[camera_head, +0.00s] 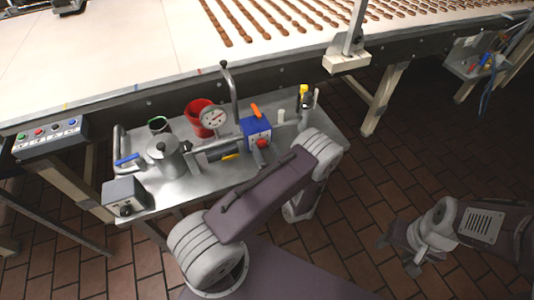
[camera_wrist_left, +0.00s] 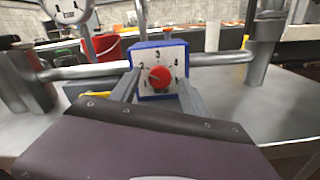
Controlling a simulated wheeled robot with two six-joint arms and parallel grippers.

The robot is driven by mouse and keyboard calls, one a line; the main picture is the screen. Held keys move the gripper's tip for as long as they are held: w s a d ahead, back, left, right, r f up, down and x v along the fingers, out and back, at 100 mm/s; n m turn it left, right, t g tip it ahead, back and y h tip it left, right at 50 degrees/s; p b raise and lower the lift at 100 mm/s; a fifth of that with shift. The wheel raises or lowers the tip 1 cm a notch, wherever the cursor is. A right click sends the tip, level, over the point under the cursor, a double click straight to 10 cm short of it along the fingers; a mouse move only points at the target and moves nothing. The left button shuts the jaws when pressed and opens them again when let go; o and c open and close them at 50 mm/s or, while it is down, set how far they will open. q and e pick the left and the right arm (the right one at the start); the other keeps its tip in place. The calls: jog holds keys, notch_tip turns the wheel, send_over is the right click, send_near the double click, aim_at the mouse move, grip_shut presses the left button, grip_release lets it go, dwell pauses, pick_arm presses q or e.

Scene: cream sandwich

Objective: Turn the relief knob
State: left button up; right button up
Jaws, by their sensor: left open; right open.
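The relief knob is a red round knob (camera_wrist_left: 160,76) on the white dial face of a blue box (camera_wrist_left: 146,46). In the head view the red knob (camera_head: 262,143) and blue box (camera_head: 256,128) are near the middle of a metal cart. My left gripper (camera_wrist_left: 159,83) is open in the left wrist view, with one finger on each side of the knob. I cannot tell whether the fingers touch it. In the head view my left arm mostly hides this gripper. My right gripper (camera_head: 398,254) is open and empty over the floor at lower right, away from the cart.
The metal cart (camera_head: 160,203) also holds a steel pot (camera_head: 165,160), a red bucket (camera_head: 197,126), a round gauge (camera_head: 213,119) and a grey box (camera_head: 125,193). Metal pipes run beside the blue box. A conveyor (camera_head: 120,50) stands behind. The brick floor at right is mostly clear.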

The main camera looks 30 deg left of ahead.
pick_arm(q)
jog(key=v, duration=0.8)
jog(key=shift+s+d+b, duration=0.25)
jog(key=shift+s+b, duration=0.05)
jog(key=shift+b, duration=0.1)
